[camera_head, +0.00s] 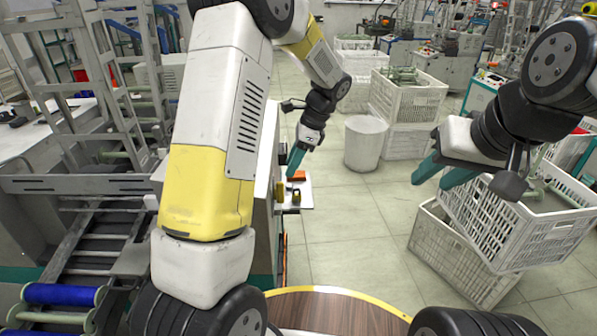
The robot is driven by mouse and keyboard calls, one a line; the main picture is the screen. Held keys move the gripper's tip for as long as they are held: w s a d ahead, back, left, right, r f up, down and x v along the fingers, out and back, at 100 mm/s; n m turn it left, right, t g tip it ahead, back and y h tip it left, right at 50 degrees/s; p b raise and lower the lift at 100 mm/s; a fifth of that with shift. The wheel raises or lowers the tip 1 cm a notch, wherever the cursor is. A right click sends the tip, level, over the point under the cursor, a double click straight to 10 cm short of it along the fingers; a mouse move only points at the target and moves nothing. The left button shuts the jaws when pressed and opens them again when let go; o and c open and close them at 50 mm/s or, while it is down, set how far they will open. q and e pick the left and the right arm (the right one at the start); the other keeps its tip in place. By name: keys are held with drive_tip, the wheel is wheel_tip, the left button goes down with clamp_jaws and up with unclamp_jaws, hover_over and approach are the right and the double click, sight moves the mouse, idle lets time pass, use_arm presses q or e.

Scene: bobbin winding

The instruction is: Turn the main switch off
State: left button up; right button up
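On the side of the grey machine at the left, a small fitting with yellow and black parts and an orange-red part sits at a white plate (306,197); it looks like the main switch (295,192). My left gripper (295,165) reaches down just above this fitting, its teal fingertips close to the orange-red part. I cannot tell whether they touch. Its fingers overlap in this view, so their gap is hidden. My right gripper (440,178) is at the right, above the white crates, with its teal fingers apart and nothing between them.
White crates (455,262) stand below my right gripper, and more crates (408,100) stand further back. A white round bin (366,143) is on the floor beyond my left gripper. The tiled floor between the machine and the crates is clear. A blue roll (62,294) is at the lower left.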

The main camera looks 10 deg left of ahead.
sight(283, 182)
use_arm(q)
drive_tip(key=x, duration=0.6)
drive_tip(key=shift+a+f, duration=0.1)
drive_tip(key=shift+f, duration=0.15)
clamp_jaws()
